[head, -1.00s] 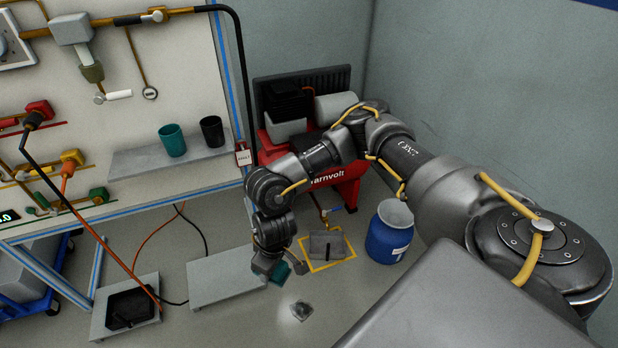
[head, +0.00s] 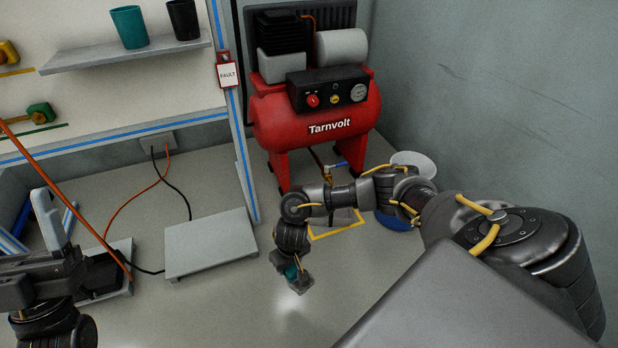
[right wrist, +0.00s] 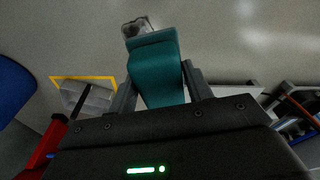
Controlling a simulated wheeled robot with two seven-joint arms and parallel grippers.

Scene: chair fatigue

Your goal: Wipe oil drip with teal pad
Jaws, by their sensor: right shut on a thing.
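My right gripper (head: 296,282) reaches down low over the floor in the head view. It is shut on the teal pad (right wrist: 158,75), which sits between its two fingers in the right wrist view. A bit of the teal pad (head: 290,271) also shows in the head view. In the head view the right gripper largely hides that spot. My left gripper (head: 52,222) is at the left edge, its jaw state unclear.
A red compressor (head: 315,118) stands at the back. A blue drum (head: 400,222) and a yellow floor outline (head: 335,232) lie behind my right arm. A grey slab (head: 210,245) is left of the right gripper. A shelf (head: 125,55) holds teal and black cups. Front floor is clear.

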